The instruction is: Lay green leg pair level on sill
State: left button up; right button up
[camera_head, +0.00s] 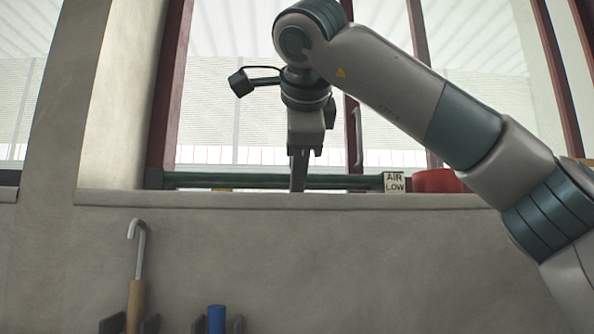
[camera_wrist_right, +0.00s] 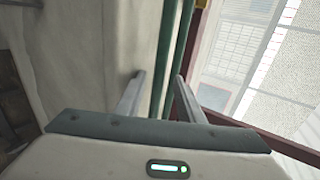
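The green leg pair (camera_head: 240,181) is two slim parallel bars running along the window sill (camera_head: 130,197), nearly level in the head view. The sill's front edge hides their underside there, so I cannot tell how fully they rest. In the right wrist view the green leg pair (camera_wrist_right: 164,50) runs between and beyond my fingers. My right gripper (camera_head: 298,172) points down over the middle of the pair. In the wrist view my right gripper (camera_wrist_right: 157,82) has its fingers apart, with a gap between the left finger and the bars. My left gripper is not in view.
A small sign reading "AIR LOW" (camera_head: 394,182) and a red object (camera_head: 436,181) stand at the bars' right end. A yellow piece (camera_head: 221,189) shows beneath the bars. Dark red window frames rise behind. A hook tool (camera_head: 137,270) and a blue handle (camera_head: 216,318) stand below the sill.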

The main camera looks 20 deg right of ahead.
jog(key=v, duration=1.7)
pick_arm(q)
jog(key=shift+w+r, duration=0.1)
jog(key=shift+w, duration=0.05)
pick_arm(e)
jog(key=shift+r, duration=0.1)
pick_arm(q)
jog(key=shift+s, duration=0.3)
pick_arm(e)
jog(key=shift+w, duration=0.1)
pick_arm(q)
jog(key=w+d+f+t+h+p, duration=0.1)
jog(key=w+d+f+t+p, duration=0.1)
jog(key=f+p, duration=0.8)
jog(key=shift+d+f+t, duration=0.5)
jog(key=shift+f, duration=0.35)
pick_arm(e)
notch_tip(320, 180, up, 10)
